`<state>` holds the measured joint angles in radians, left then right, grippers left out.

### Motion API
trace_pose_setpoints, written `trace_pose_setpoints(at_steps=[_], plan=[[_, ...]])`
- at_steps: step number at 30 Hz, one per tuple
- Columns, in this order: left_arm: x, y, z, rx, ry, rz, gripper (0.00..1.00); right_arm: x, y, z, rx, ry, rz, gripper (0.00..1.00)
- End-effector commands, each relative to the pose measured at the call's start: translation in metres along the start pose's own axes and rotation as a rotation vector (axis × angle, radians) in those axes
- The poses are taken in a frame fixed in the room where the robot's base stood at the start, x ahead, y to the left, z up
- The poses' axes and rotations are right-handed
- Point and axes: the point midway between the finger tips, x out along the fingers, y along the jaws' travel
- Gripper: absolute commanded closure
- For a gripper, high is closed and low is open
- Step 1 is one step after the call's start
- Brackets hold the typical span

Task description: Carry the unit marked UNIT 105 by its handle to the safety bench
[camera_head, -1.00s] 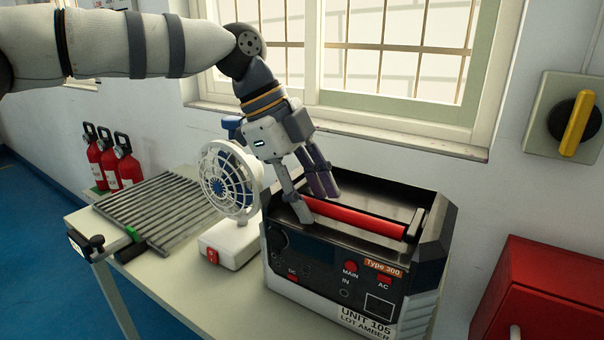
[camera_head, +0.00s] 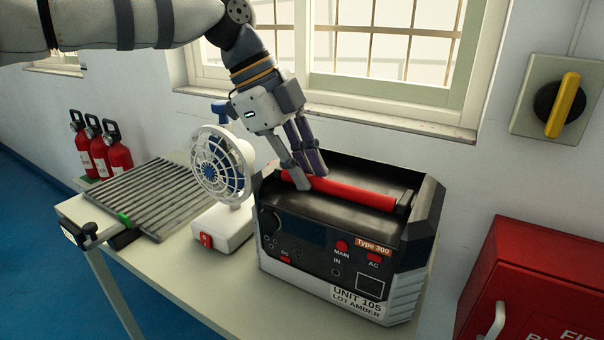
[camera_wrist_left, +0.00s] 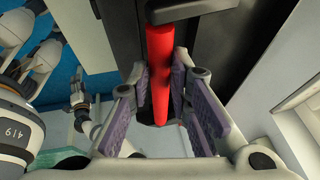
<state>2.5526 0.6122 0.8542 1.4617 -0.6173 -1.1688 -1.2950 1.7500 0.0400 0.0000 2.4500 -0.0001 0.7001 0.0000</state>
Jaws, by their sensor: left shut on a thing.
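The unit marked UNIT 105 (camera_head: 338,262) is a black and grey box with a red handle (camera_head: 352,193) along its top. It stands upright on the bench (camera_head: 205,283), its label facing me. My left gripper (camera_head: 304,184) reaches down from the upper left, its fingers on both sides of the handle near its left end. In the left wrist view the red handle (camera_wrist_left: 160,70) runs between the purple finger pads, and the left gripper (camera_wrist_left: 168,105) is shut on it. The far finger is partly hidden in the head view.
A white fan (camera_head: 222,170) on a base stands just left of the unit. A ribbed grey rack (camera_head: 150,200) lies further left. Several red extinguishers (camera_head: 100,148) stand by the wall. A red cabinet (camera_head: 530,285) is at the right, below a yellow-handled switch (camera_head: 562,105).

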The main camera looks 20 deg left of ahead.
Motion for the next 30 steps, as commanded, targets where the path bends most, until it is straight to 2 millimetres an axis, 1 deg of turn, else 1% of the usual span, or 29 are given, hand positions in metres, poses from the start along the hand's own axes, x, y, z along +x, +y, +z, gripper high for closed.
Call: trace_pose_setpoints(at_steps=[4, 5, 11, 18, 23, 27, 30], plan=[[-0.001, -0.001, -0.001, 0.000, 0.001, -0.005, 0.99, 0.000, 0.000, 0.000, 0.000, 0.000, 0.000, 0.60], [-0.001, -0.001, -0.001, 0.000, 0.001, -0.005, 0.86, 0.000, 0.000, 0.000, 0.000, 0.000, 0.000, 0.60], [-0.001, -0.001, 0.000, -0.001, 0.001, -0.004, 0.87, 0.000, 0.000, 0.000, 0.000, 0.000, 0.000, 0.60], [-0.012, -0.009, -0.005, -0.001, 0.000, -0.006, 0.85, -0.001, 0.000, -0.001, 0.000, 0.004, 0.000, 0.60], [-0.014, -0.013, -0.005, -0.002, 0.001, -0.004, 0.84, 0.000, 0.000, 0.000, 0.000, 0.000, 0.000, 0.60], [-0.019, -0.021, -0.007, -0.003, 0.000, -0.004, 0.81, 0.002, 0.000, 0.001, 0.000, -0.006, 0.000, 0.60], [-0.021, -0.023, -0.008, -0.003, 0.001, -0.003, 0.79, 0.003, 0.000, 0.002, 0.000, -0.009, 0.000, 0.60]])
